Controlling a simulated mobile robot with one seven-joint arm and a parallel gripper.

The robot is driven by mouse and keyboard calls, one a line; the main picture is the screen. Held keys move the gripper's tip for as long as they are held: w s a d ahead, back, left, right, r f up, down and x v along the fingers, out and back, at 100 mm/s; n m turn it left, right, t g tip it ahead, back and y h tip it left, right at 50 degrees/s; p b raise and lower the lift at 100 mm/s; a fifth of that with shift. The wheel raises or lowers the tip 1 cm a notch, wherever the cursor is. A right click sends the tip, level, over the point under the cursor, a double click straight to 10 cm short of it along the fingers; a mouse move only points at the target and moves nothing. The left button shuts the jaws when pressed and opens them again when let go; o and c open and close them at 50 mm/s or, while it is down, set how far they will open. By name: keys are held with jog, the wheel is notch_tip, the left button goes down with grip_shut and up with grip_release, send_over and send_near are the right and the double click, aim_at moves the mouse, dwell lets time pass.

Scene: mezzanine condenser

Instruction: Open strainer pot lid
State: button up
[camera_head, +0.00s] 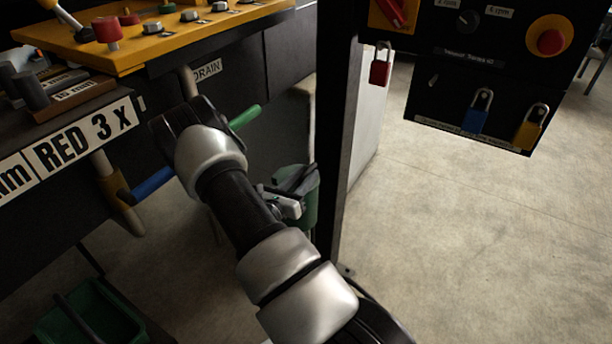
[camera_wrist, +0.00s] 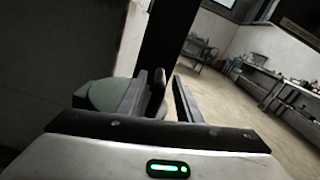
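The strainer pot is a green rounded body (camera_head: 311,205) low beside the dark post in the head view, partly hidden by my gripper. In the wrist view its green rounded part (camera_wrist: 98,94) lies beyond and left of my fingers. My gripper (camera_head: 297,180) is at the pot's near upper side. In the wrist view my gripper (camera_wrist: 164,98) has its two dark fingers apart. A dark upright piece with a rounded top (camera_wrist: 157,92) shows between them, close to the left finger; I cannot tell whether it touches. The lid's seam is not visible.
A dark post (camera_head: 338,130) stands right beside the pot. A control panel with padlocks (camera_head: 480,70) hangs at right. A green handle (camera_head: 245,117) and blue handle (camera_head: 152,184) flank my arm. A green bin (camera_head: 90,318) is lower left. Floor at right is clear.

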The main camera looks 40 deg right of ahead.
jog(key=shift+w+d, duration=0.25)
jog(key=shift+d, duration=0.35)
grip_shut()
jog(key=shift+r, duration=0.15)
